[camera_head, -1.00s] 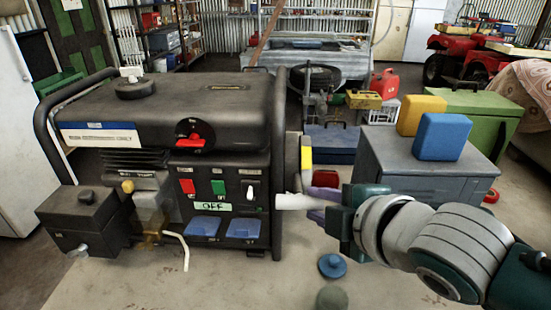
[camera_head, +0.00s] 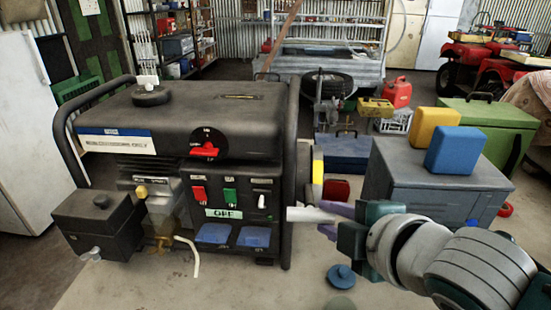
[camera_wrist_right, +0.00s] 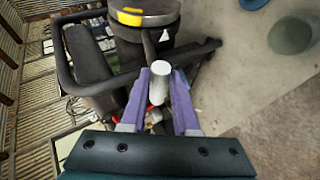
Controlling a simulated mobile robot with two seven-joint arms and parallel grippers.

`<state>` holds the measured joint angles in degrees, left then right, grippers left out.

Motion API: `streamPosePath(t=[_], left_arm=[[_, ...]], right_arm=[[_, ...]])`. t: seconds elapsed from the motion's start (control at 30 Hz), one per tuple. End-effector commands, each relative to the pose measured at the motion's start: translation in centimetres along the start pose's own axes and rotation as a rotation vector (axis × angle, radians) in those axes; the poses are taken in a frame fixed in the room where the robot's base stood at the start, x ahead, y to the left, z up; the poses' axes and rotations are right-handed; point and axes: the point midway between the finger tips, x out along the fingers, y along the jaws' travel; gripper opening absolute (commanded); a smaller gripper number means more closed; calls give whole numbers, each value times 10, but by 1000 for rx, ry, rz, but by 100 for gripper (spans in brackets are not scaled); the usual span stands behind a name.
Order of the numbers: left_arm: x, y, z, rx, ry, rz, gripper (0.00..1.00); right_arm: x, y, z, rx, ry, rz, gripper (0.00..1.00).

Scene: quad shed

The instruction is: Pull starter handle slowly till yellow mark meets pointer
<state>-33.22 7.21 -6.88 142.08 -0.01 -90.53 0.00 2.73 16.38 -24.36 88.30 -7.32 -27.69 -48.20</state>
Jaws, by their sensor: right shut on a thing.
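The black generator (camera_head: 190,115) stands at the left in the head view. At its right end is a round drum (camera_head: 306,165) with a yellow mark (camera_head: 318,172) on its rim. The mark (camera_wrist_right: 130,18) also shows at the top of the wrist view. The white starter handle (camera_head: 310,214) is a short cylinder low beside the drum. My right gripper (camera_head: 332,211) is shut on it, with purple fingers either side of the handle (camera_wrist_right: 159,82) in the wrist view. My left gripper is out of view.
A grey cabinet (camera_head: 440,190) with a yellow and a blue block on top stands right behind my right arm. A blue round lid (camera_head: 341,277) lies on the floor near the gripper. Bare concrete floor lies in front of the generator.

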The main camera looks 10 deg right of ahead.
Motion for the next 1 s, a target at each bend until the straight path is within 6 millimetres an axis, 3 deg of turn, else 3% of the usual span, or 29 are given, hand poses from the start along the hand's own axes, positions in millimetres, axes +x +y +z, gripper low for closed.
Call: streamPosePath(t=[1.0], left_arm=[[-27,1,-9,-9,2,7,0]], right_arm=[[-33,-8,-14,1,2,-2,0]])
